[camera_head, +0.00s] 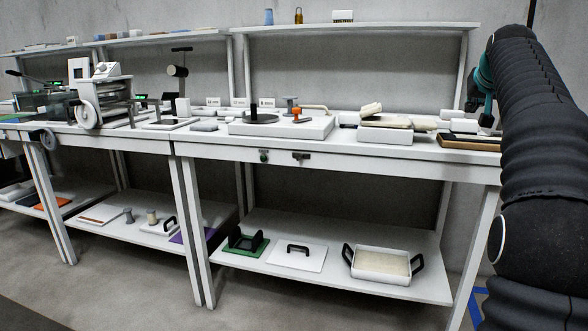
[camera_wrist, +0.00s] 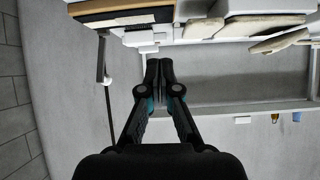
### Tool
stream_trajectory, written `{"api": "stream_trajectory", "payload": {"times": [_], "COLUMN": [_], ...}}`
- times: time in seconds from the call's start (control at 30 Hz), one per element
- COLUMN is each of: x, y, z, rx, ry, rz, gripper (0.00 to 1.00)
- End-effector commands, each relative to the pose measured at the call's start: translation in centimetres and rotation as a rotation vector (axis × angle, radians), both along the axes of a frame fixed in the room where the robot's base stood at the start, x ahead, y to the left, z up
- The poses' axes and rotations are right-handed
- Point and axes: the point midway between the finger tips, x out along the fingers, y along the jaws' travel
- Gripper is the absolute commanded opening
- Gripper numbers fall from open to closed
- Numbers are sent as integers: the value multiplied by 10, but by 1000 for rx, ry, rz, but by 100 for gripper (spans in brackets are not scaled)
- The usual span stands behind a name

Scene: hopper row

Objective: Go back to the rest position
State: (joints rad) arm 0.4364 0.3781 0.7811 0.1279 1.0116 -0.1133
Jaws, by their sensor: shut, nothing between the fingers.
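My gripper (camera_wrist: 159,75) shows in the wrist view with its two black fingers together, shut and empty. It points toward the bench (camera_wrist: 140,38), which looks upside down there. In the head view my black arm fills the right edge. My gripper is not clearly seen there; a teal part of my arm shows at the right end of the bench. The bench (camera_head: 330,150) stands in front of me with several items on it.
A white block with a black disc (camera_head: 262,117) sits mid-bench. Beige pads (camera_head: 385,122) and a brown-edged tray (camera_head: 468,142) lie at the right. The low shelf holds a white tray with black handles (camera_head: 382,278). An upper shelf (camera_head: 360,27) runs behind. Floor in front is clear.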

Motion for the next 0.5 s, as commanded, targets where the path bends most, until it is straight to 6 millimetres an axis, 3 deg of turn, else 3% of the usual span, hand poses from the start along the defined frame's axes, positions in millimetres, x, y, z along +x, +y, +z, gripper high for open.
{"api": "stream_trajectory", "payload": {"times": [0.27, 0.5], "x": [-2, -26], "y": [0, 20], "z": [-54, -107], "rx": [46, 90], "ry": [93, 197], "rz": [-15, -18], "gripper": [0, 0]}}
